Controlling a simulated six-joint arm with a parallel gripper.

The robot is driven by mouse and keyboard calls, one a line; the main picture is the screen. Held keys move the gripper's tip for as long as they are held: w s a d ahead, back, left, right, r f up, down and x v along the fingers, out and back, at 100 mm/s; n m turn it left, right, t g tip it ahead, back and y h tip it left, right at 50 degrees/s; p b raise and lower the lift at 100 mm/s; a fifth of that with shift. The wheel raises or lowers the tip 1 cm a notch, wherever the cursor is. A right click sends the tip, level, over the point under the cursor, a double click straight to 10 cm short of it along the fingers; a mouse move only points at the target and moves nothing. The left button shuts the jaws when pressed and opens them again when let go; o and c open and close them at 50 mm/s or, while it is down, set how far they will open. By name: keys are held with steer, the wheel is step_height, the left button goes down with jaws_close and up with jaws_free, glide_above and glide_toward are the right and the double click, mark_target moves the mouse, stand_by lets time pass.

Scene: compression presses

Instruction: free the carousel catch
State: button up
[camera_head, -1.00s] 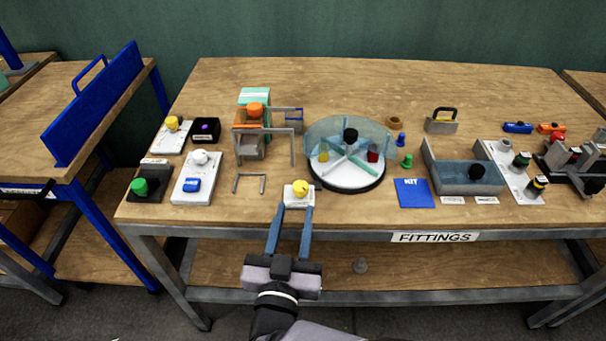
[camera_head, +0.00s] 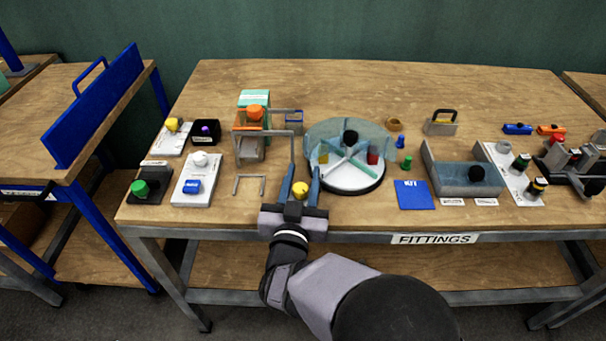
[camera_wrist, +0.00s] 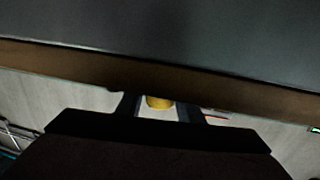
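The carousel (camera_head: 345,185) is a round white turntable with coloured dividers, a black centre knob and a clear cover. The catch shows as a yellow knob (camera_head: 300,190) on a small white block in front of the carousel's left side. My gripper (camera_head: 303,168) is open, its two blue fingers standing to the left and right of the yellow knob with gaps. In the wrist view the yellow knob (camera_wrist: 158,102) appears between the two dark fingers (camera_wrist: 160,108). I cannot tell whether they touch it. The white block is mostly hidden in the head view.
A grey wire bracket (camera_head: 249,178) stands left of my gripper, with an orange-topped press (camera_head: 255,113) behind it. A white panel with a blue button (camera_head: 192,187) lies further left. A blue KIT card (camera_head: 414,195) and a grey bin (camera_head: 440,178) are to the right.

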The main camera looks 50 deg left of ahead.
steer(key=shift+w+a, duration=0.2)
steer(key=c, duration=0.8)
steer(key=shift+o, duration=0.2)
steer(key=shift+y, duration=0.3)
steer(key=shift+s+a+f+n+g+y+b, duration=0.1)
steer(key=shift+n+g+y+b, duration=0.5)
steer(key=shift+n+g, duration=0.1)
steer(key=shift+s+a+f+n+g+y+b, duration=0.1)
steer(key=shift+n+g+y+b, duration=0.5)
steer(key=shift+g, duration=0.1)
steer(key=n+g, duration=0.1)
steer(key=n+g+y+b, duration=0.2)
steer(key=g, duration=0.1)
steer(key=shift+s+a, duration=0.25)
steer(key=shift+s, duration=0.15)
steer(key=shift+s+a+r+n+g+y+b, duration=0.1)
steer(key=shift+s+n+g+y, duration=0.15)
steer(key=shift+n+g, duration=0.45)
steer(key=shift+s+a+r+n+g+y+b, duration=0.15)
steer(key=shift+n+g+y, duration=0.2)
steer(key=shift+g, duration=0.55)
steer(key=shift+s+f+n+g+y+b, duration=0.1)
steer(key=shift+s+n+g+y, duration=0.15)
steer(key=shift+n+g, duration=0.45)
steer(key=shift+r+g, duration=0.1)
steer(key=shift+g, duration=0.2)
